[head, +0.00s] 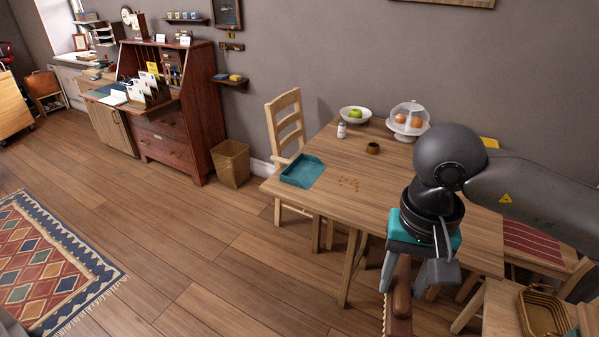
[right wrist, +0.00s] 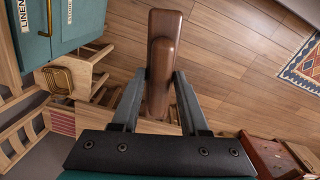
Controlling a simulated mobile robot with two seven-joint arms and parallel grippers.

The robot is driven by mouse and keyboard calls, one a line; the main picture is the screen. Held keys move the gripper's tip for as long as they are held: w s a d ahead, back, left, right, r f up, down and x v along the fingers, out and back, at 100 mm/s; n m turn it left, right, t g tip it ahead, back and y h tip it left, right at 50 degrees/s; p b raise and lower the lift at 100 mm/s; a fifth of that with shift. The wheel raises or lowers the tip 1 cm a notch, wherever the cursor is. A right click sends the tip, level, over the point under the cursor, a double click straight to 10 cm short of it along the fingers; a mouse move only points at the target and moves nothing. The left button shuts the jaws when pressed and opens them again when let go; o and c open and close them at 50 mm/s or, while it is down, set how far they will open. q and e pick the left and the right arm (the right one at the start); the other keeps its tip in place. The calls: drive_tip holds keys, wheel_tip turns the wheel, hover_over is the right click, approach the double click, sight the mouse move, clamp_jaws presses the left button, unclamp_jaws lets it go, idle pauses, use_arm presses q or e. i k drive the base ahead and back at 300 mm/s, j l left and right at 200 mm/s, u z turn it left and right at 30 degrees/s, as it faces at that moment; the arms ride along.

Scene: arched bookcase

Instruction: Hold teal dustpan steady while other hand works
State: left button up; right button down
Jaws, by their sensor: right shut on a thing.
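The teal dustpan (head: 302,171) lies on the left end of the wooden table (head: 330,205), near the edge. No gripper touches it in the head view. Small brown crumbs (head: 349,185) lie on the table to its right. My right gripper (head: 408,274) is in front of the table, well right of the dustpan and pointing down. It is shut on a brown wooden brush (head: 398,292), with bristles showing along one side. In the right wrist view the brush (right wrist: 160,65) sits between the two fingers. My left gripper is not in view.
On the table are a bowl with green fruit (head: 355,115), a white shaker (head: 342,130), a small brown cup (head: 373,148) and a domed fruit stand (head: 408,121). A chair (head: 288,130) and wastebasket (head: 231,163) stand left. The floor at front left is free up to the rug (head: 50,265).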

sight(301, 172)
drive_tip(key=i+j+z, duration=0.35)
drive_tip(key=i, duration=0.25)
drive_tip(key=i+j+z, duration=0.3)
drive_tip(key=i+j, duration=0.2)
drive_tip(key=j, duration=0.15)
drive_tip(key=i+j+z, duration=0.35)
drive_tip(key=j, duration=0.4)
drive_tip(key=i+l, duration=0.05)
drive_tip(key=i, duration=0.05)
